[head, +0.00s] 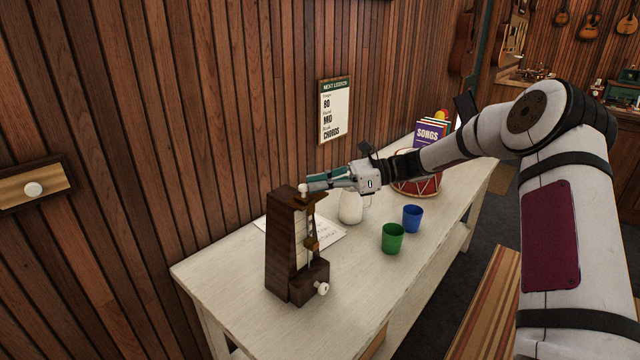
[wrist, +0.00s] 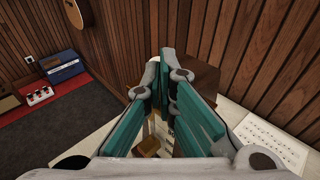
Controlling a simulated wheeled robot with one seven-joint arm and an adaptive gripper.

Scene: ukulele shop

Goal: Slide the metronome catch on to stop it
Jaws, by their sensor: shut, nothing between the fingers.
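The dark wooden metronome (head: 285,262) stands upright on the near end of the pale table. A white knob (head: 303,189) shows at its top and a white winding key (head: 322,288) low on its right side. A brown weight (head: 311,243) shows on its open front. My gripper (head: 310,186) is shut and empty, its teal fingertips reaching to the white knob at the top; whether they touch it I cannot tell. In the wrist view the fingers cover much of the metronome (wrist: 196,78), and the knob is not clearly visible there.
Behind the metronome are a sheet of paper (head: 325,236) and a white jug (head: 350,209). A green cup (head: 392,238) and a blue cup (head: 412,218) stand to the right. A red drum (head: 425,188) is farther back. The plank wall runs close along the table's left side.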

